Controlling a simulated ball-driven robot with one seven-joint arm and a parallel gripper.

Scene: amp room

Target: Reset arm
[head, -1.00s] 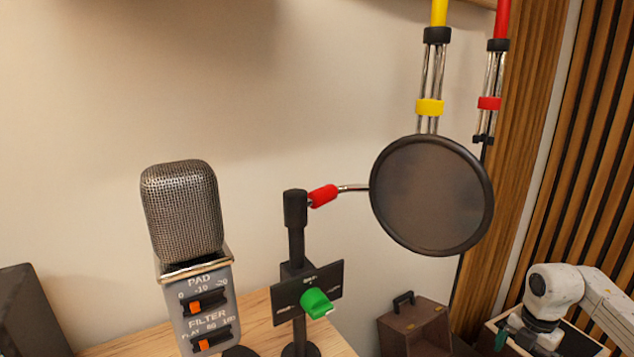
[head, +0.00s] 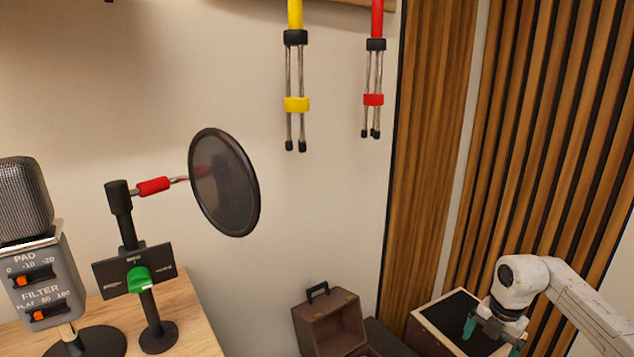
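My gripper (head: 492,338) is at the lower right in the head view, at the end of my white arm. Its two green-tipped fingers are spread apart, with nothing visible between them. It hangs over or in front of a wooden-edged box with a dark top (head: 455,318). The arm comes in from the right edge. The gripper is well apart from the microphone and the pop filter.
A microphone (head: 25,205) with PAD and FILTER sliders stands on a wooden table (head: 185,310) at left. Beside it a stand holds a round pop filter (head: 224,183) and a green knob (head: 139,277). A brown case (head: 328,322) is open. Yellow (head: 296,104) and red (head: 373,100) tools hang on the wall.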

